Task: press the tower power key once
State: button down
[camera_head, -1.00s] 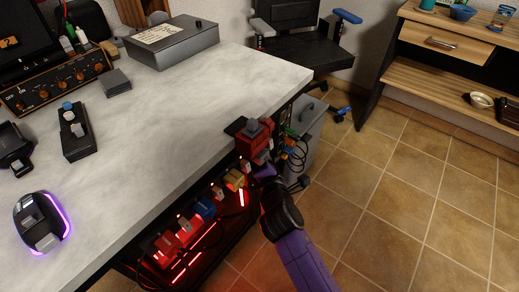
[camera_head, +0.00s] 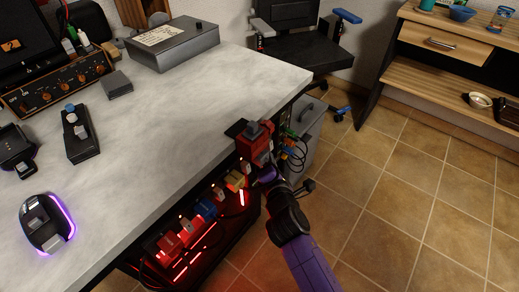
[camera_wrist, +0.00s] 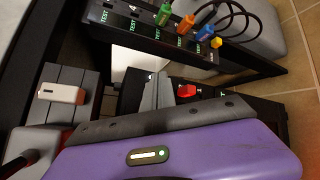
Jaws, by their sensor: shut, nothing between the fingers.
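My gripper (camera_head: 266,174) is at the right end of the desk, below its top and beside a red block-shaped control. In the wrist view, my narrow grey fingers (camera_wrist: 157,80) are together and empty. A small red key (camera_wrist: 187,91) on a dark panel shows just right of the fingers, apart from them in the picture. I cannot tell whether it is the tower power key, and its small marking is unreadable. My wrist body hides the lower part of the wrist view.
The red control (camera_head: 255,143) stands at the desk corner, close above my gripper. A dark panel (camera_wrist: 140,35) has several coloured plugs and looping cables. Red-lit switches (camera_head: 190,235) line the desk's underside. Tiled floor (camera_head: 400,210) is clear to the right.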

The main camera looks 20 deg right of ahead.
jog(key=shift+s+d+p, duration=0.7)
jog(key=shift+s+d, duration=0.05)
jog(key=shift+s, duration=0.3)
jog(key=shift+s+d+p, duration=0.7)
jog(key=shift+s+d, duration=0.05)
jog(key=shift+s, duration=0.25)
